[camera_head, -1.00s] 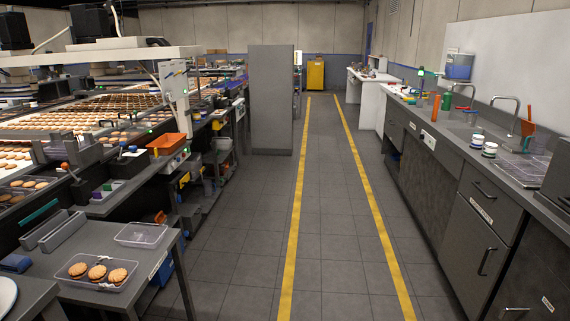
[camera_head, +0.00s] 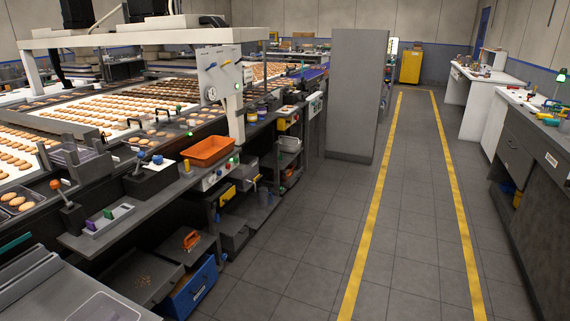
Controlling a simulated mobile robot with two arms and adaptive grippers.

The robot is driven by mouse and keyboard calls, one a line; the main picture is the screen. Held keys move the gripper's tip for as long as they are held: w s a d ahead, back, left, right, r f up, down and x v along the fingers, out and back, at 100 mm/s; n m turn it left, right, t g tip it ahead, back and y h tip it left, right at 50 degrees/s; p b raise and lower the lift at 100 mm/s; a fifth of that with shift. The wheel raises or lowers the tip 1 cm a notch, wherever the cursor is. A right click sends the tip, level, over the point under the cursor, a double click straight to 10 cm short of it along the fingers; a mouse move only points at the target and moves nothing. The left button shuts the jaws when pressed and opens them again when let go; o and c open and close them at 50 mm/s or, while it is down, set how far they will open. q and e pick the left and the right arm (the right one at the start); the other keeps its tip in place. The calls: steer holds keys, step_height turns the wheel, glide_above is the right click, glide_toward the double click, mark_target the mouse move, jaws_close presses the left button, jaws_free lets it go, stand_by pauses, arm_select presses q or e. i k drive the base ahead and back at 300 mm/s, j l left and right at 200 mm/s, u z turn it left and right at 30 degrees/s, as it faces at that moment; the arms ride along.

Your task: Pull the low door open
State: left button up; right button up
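No low door with a handle shows clearly. The right counter (camera_head: 553,150) is cut by the picture's right edge. Its front has a drawer (camera_head: 513,145) with a handle and a dark, textured panel (camera_head: 545,215) nearer me. I cannot tell whether this panel is a door. Neither of my grippers is in view.
A tiled aisle between yellow lines (camera_head: 377,228) runs clear to a yellow cabinet (camera_head: 411,66). A tall grey cabinet (camera_head: 356,95) stands left of it. The biscuit line with an orange tray (camera_head: 207,151) fills the left. A blue crate (camera_head: 190,290) sits low beside the aisle.

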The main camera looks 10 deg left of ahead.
mark_target(224, 198)
steer(key=i+l+u, duration=0.9)
steer(key=i+l, duration=0.2)
steer(key=i, duration=0.25)
steer(key=i+l, duration=0.2)
steer(key=i, duration=0.2)
steer(key=i+l, duration=0.2)
steer(key=i, duration=0.25)
steer(key=i+u, duration=0.1)
steer(key=u, duration=0.35)
steer(key=l+u, duration=0.1)
steer(key=u, duration=0.35)
steer(key=i+l+u, duration=0.1)
steer(key=u, duration=0.35)
